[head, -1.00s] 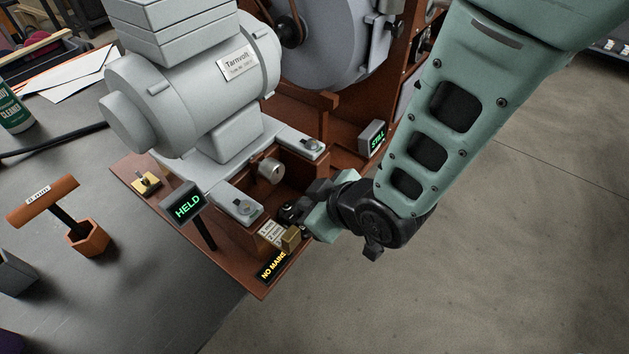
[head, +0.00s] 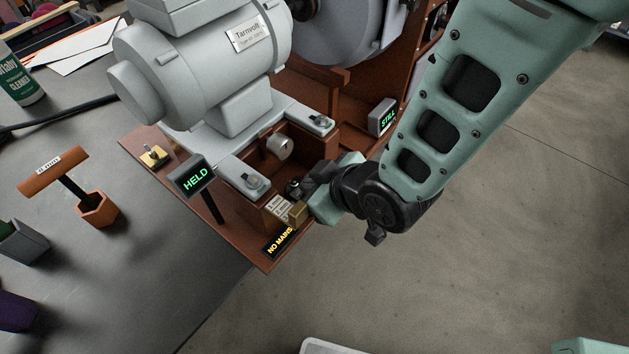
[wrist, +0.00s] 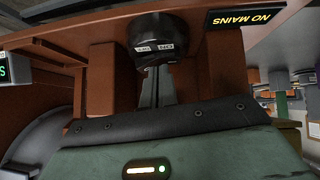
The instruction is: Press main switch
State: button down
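The main switch appears to be a black round knob with small white labels (wrist: 158,38) in the wrist view, beside the lit yellow "NO MAINS" sign (wrist: 245,18). In the head view, the black knob (head: 294,188) sits low on the brown machine base, near the same sign (head: 280,241). My gripper (wrist: 158,75) has its two grey fingers together, pointing at the knob, with nothing seen between them. The fingertips reach the knob's near edge; I cannot tell whether they touch it. In the head view my gripper's fingers are largely hidden beside the knob.
A brass-coloured block (head: 298,212) and a white label plate (head: 278,207) sit close to the knob. A "HELD" display (head: 194,178) stands left, a "STILL" display (head: 383,117) right. The grey motor (head: 205,60) rises behind. Open floor lies at right.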

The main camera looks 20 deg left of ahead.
jog(key=shift+s, duration=0.1)
jog(key=shift+w+d, duration=0.25)
jog(key=shift+w, duration=0.4)
jog(key=shift+s+a+r, duration=0.1)
notch_tip(320, 180, up, 4)
jog(key=shift+s+a+f+t+p, duration=0.15)
jog(key=shift+t+p, duration=0.15)
jog(key=shift+p, duration=0.15)
jog(key=s+d+r+m+g+h+p, duration=0.2)
jog(key=s+d+r+h+p, duration=0.1)
jog(key=d+r, duration=0.7)
jog(key=s+d+r+m+g+h+p, duration=0.2)
jog(key=s+d+r+p, duration=0.3)
jog(key=d+r+p, duration=0.3)
jog(key=shift+d+r+m+h, duration=0.5)
jog(key=shift+d+r+m, duration=0.2)
jog(key=shift+d+r, duration=0.8)
jog(key=shift+a+r, duration=0.2)
